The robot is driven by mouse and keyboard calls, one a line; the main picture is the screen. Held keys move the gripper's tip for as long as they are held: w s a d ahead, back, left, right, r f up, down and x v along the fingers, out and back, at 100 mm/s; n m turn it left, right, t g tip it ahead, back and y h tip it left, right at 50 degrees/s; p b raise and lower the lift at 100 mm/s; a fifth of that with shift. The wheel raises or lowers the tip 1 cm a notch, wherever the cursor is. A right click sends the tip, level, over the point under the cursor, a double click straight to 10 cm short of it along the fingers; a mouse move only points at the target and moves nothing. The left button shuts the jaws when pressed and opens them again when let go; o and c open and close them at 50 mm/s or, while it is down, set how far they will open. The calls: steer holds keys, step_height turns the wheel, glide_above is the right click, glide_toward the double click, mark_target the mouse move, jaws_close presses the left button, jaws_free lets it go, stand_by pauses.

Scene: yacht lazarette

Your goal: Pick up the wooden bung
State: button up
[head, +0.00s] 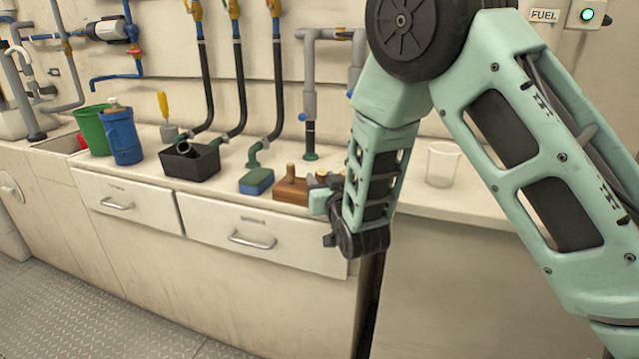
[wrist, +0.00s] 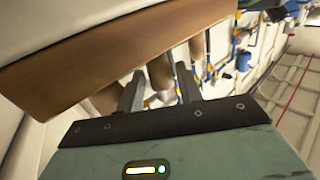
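A brown wooden block (head: 278,190) sits on the counter, with a wooden bung (head: 291,171) standing up from its left part. More rounded wooden tops show at its right end, partly hidden by my arm. In the wrist view, the block (wrist: 90,65) crosses the upper left with several round wooden pegs along it. My gripper (wrist: 160,70) is open, its two grey fingers apart. One wooden bung (wrist: 158,72) shows between the fingertips; I cannot tell whether either finger touches it.
A blue and green sponge-like block (head: 256,182) lies left of the wooden block. A black bin (head: 190,162), a blue jug (head: 123,137) and a green bucket (head: 92,130) stand farther left. A clear cup (head: 442,164) stands to the right. Hoses and pipes line the wall behind.

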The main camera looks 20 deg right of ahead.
steer(key=shift+w, duration=0.9)
steer(key=c, duration=0.7)
